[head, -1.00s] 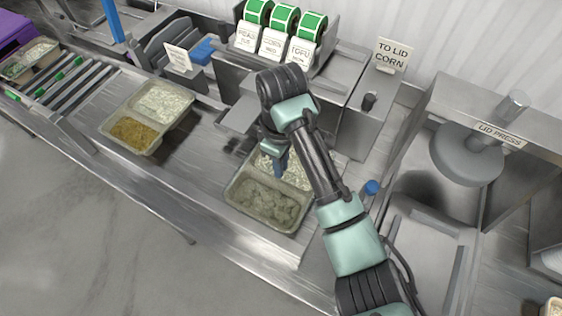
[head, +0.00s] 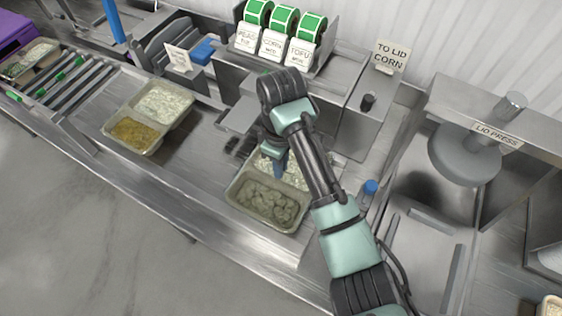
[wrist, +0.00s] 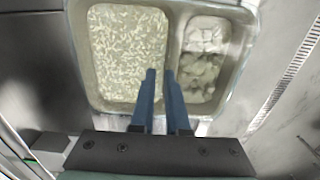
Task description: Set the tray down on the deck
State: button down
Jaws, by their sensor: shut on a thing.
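The tray my gripper holds (head: 232,200) is a two-compartment tray with rice on one side and a greyish-green food on the other. In the head view it is at the centre, over the steel deck (head: 200,190); I cannot tell if it touches. My gripper (head: 279,167) is shut on the tray, its blue fingers pointing down at it. Rice fills the left compartment; pale chunks lie in the right one. My arm hides part of the tray in the head view.
Another filled two-compartment tray (head: 118,131) stands on the deck to the left, near the rollers (head: 62,82). The label dispenser (head: 277,42) stands behind. A lid press (head: 467,150) is at right. Bare deck lies between the trays.

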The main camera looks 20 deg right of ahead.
jog(key=shift+f, duration=0.4)
dwell(1.0)
jog(key=shift+c, duration=1.8)
grip_release()
jog(key=shift+p, duration=0.3)
notch_tip(320, 180, up, 8)
jog(key=p, duration=0.7)
jog(key=shift+p, duration=0.4)
jog(key=shift+w, duration=0.1)
